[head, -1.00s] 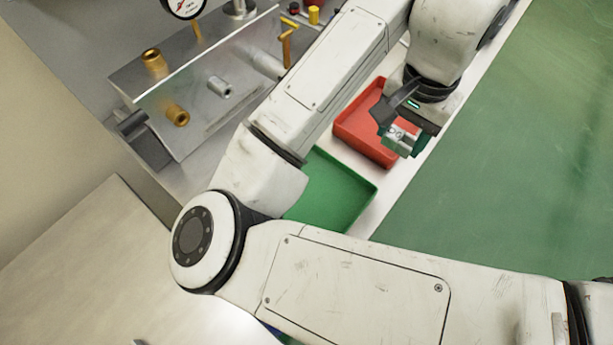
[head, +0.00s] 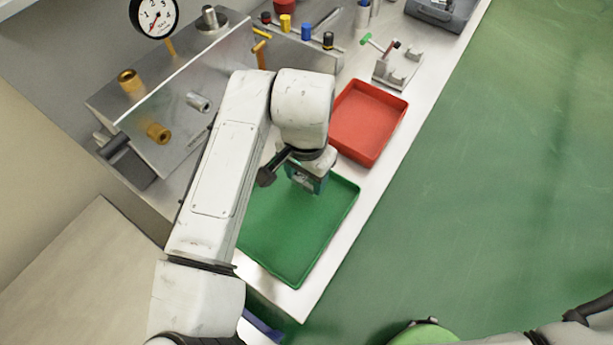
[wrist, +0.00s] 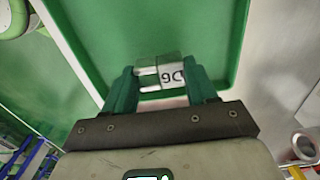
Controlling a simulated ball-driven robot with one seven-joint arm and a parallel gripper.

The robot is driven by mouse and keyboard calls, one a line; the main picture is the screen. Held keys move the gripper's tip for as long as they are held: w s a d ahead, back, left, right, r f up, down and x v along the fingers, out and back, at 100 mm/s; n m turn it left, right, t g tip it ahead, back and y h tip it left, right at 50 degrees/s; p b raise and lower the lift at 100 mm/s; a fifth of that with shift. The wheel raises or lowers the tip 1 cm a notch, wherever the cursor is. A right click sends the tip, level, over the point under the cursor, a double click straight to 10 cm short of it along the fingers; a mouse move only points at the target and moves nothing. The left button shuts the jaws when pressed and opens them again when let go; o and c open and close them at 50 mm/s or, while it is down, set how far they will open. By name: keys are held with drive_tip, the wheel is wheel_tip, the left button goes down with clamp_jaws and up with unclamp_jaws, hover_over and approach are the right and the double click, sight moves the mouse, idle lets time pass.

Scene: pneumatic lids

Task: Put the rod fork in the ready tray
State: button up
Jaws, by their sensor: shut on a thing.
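The rod fork (wrist: 170,75) is a small pale metal piece with a dark label marking, seen in the wrist view between my gripper's green fingers. My gripper (wrist: 163,88) is shut on it. A green tray (head: 290,272), which I take to be the ready tray, lies on the bench; its inner floor also shows in the wrist view (wrist: 150,25). In the head view my gripper (head: 308,183) is over the tray's upper part, and the wrist hides most of the rod fork. The tray's visible floor is empty. The exact height above the floor cannot be told.
A red tray (head: 368,123) stands beyond the green one, empty. A metal block with brass fittings (head: 157,132) and a gauge (head: 154,17) stands at the left. A small metal stand (head: 398,68) is behind the red tray.

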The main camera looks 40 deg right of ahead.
drive_tip(key=shift+f, duration=1)
drive_tip(key=shift+f, duration=0.2)
drive_tip(key=o, duration=1.1)
drive_tip(key=shift+c, duration=0.2)
drive_tip(key=shift+r, duration=0.15)
wheel_tip(320, 180, up, 12)
drive_tip(key=shift+b, duration=0.35)
